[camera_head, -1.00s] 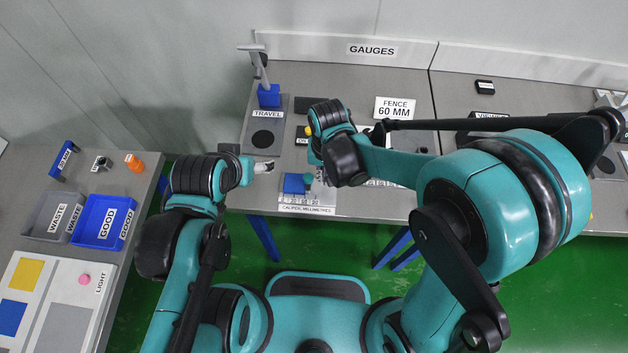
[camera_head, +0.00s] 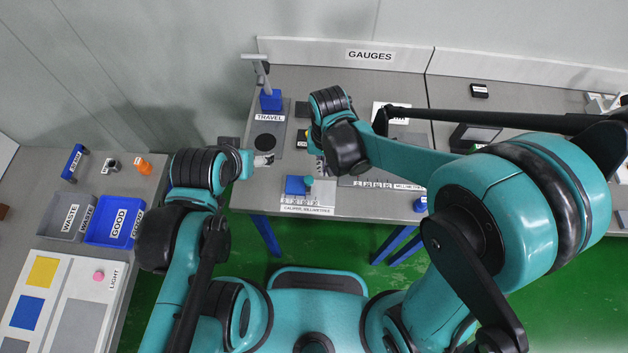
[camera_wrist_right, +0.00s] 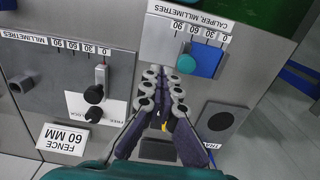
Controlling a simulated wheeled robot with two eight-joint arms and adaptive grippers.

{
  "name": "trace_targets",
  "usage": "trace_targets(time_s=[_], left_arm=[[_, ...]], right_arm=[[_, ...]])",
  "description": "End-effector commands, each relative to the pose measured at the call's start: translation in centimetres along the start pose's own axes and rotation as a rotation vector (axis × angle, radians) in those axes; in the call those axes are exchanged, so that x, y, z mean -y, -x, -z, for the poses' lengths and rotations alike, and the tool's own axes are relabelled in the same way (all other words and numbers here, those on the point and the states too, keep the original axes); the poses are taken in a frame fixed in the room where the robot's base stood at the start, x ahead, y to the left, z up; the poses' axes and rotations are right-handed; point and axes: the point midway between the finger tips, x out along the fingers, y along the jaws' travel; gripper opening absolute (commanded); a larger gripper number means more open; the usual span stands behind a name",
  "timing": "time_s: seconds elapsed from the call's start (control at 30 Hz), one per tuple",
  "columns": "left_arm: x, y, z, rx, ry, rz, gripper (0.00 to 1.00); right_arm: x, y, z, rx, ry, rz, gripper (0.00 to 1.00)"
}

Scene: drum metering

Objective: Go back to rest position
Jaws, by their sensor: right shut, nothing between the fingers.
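My right gripper (camera_wrist_right: 163,88) is shut and empty in the right wrist view, over the grey gauge table (camera_wrist_right: 255,95). Its fingers lie close together between the caliper board (camera_wrist_right: 157,38) and a small dark block (camera_wrist_right: 157,150). In the head view its wrist mostly hides it. My left gripper (camera_head: 264,160) is at the table's front left, near the travel gauge. Its fingertips are too small to read. The caliper, with a blue slider (camera_head: 296,186) and a teal knob (camera_head: 309,182), lies to its right, apart from it.
The travel gauge (camera_head: 270,100) stands behind the left gripper. The fence gauge board (camera_head: 385,183) lies right of the caliper, partly under my right arm. A side table on the left carries a grey waste bin (camera_head: 52,226) and a blue good bin (camera_head: 92,233). Green floor separates the tables.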

Motion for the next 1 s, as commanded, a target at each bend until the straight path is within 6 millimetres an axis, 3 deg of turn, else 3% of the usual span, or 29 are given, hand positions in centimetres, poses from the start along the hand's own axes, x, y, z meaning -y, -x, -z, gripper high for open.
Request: trace_targets(time_s=[0.43,0.57,0.67,1.0], left_arm=[[0.0,-0.1,-0.1,0.000,0.000,0.000,0.71],[0.0,-0.4,-0.3,0.000,0.000,0.000,0.71],[0.0,-1.1,-0.8,0.000,0.000,0.000,0.71],[0.0,-4.2,-3.1,0.000,0.000,0.000,0.71]], right_arm=[[0.0,-0.1,0.0,0.000,0.000,0.000,0.00],[-0.8,0.3,0.0,-0.020,-0.003,0.009,0.00],[-2.7,1.3,0.1,-0.069,-0.007,0.029,0.00],[-12.2,4.5,-2.0,-0.368,-0.009,0.067,0.00]])
